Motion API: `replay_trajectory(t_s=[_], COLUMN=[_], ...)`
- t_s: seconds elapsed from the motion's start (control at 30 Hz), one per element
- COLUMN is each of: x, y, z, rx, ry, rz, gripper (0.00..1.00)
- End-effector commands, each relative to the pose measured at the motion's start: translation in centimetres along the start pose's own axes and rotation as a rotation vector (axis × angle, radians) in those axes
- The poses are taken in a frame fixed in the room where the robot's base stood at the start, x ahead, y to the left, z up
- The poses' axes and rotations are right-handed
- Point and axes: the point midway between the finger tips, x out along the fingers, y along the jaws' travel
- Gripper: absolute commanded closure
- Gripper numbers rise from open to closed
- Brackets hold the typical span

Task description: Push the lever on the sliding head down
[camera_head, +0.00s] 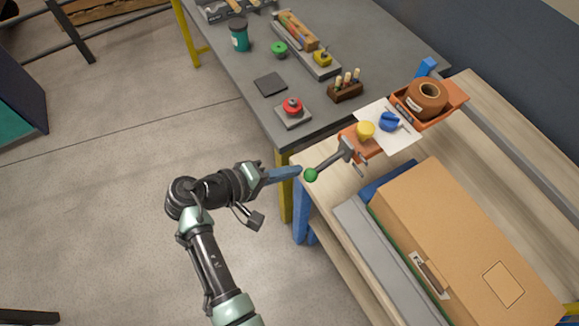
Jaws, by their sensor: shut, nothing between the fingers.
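The lever (328,162) is a dark grey bar with a green ball knob (311,175) at its lower left end. It slants down and left from a grey bracket on an orange block (367,147), which seems to be the sliding head. A yellow knob (366,130) sits on top of the block. My gripper (297,171) is shut and empty, its blue-grey fingers pointing right. Its tips are just left of the green knob; I cannot tell whether they touch it or how their heights compare.
A large cardboard box (455,235) fills much of the wooden bench. An orange tray (447,101) holds a brown roll (427,98). The grey table (245,75) behind carries a red button (292,105) and a wooden holder (346,91). Floor left of my arm is clear.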

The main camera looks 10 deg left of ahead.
Motion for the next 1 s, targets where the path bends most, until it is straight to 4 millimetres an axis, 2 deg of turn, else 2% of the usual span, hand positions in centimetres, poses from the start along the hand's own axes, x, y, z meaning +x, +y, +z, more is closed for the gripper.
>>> replay_trajectory(t_s=[0.27, 0.5, 1.0], x=[0.1, 1.6, 1.2], y=[-0.2, -2.0, -1.2], z=[0.0, 0.0, 0.0], rx=[0.001, 0.001, 0.001], ry=[0.0, -0.001, 0.0], rz=[0.0, 0.001, 0.001], gripper=[1.0, 1.0, 1.0])
